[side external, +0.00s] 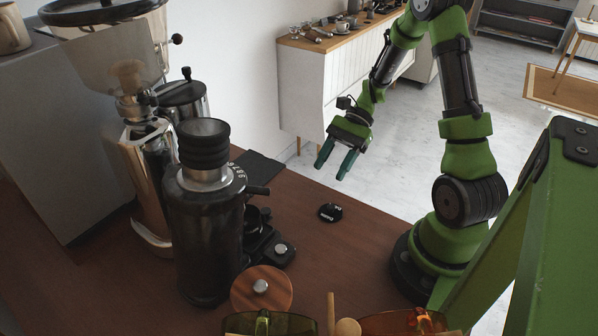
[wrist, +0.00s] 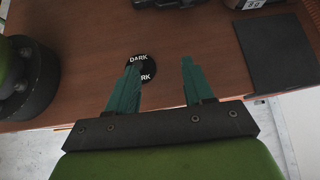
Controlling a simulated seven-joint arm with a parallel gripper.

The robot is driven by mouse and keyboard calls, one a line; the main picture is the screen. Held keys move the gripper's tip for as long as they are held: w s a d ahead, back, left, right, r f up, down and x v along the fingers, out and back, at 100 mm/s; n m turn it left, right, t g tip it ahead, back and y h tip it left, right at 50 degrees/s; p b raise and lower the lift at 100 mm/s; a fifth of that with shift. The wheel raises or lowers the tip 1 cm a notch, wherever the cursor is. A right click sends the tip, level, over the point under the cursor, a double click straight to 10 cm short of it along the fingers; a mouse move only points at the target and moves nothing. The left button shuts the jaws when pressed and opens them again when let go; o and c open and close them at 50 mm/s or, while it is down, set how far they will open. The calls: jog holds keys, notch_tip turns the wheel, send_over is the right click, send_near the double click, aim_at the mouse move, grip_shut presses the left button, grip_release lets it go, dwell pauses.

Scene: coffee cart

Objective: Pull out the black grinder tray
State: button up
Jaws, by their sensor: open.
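The black grinder (side external: 208,215) stands upright on the brown counter in the side view. At its right foot is a low black tray-like base (side external: 270,252) with a round silver knob on it; the grinder body partly hides it. My gripper (side external: 334,170) is up in the air to the right of the grinder, well apart from it, with its green fingers spread and nothing between them. In the wrist view my gripper (wrist: 160,78) is open above the counter; the grinder body cannot be made out there.
A black disc marked DARK (side external: 330,212) lies on the counter; it also shows in the wrist view (wrist: 146,58). A flat black mat (wrist: 280,52) lies to the right there. A round wooden lid (side external: 262,290) and orange glassware (side external: 400,322) are in front. A silver grinder (side external: 150,180) stands behind.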

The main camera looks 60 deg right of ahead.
jog(key=w+r+m+t+y, duration=0.1)
jog(key=w+m+t+y, duration=0.1)
jog(key=w+y, duration=0.1)
send_near(267, 209)
jog(key=x, duration=0.8)
jog(key=shift+a, duration=0.35)
jog(key=shift+c, duration=0.4)
grip_shut()
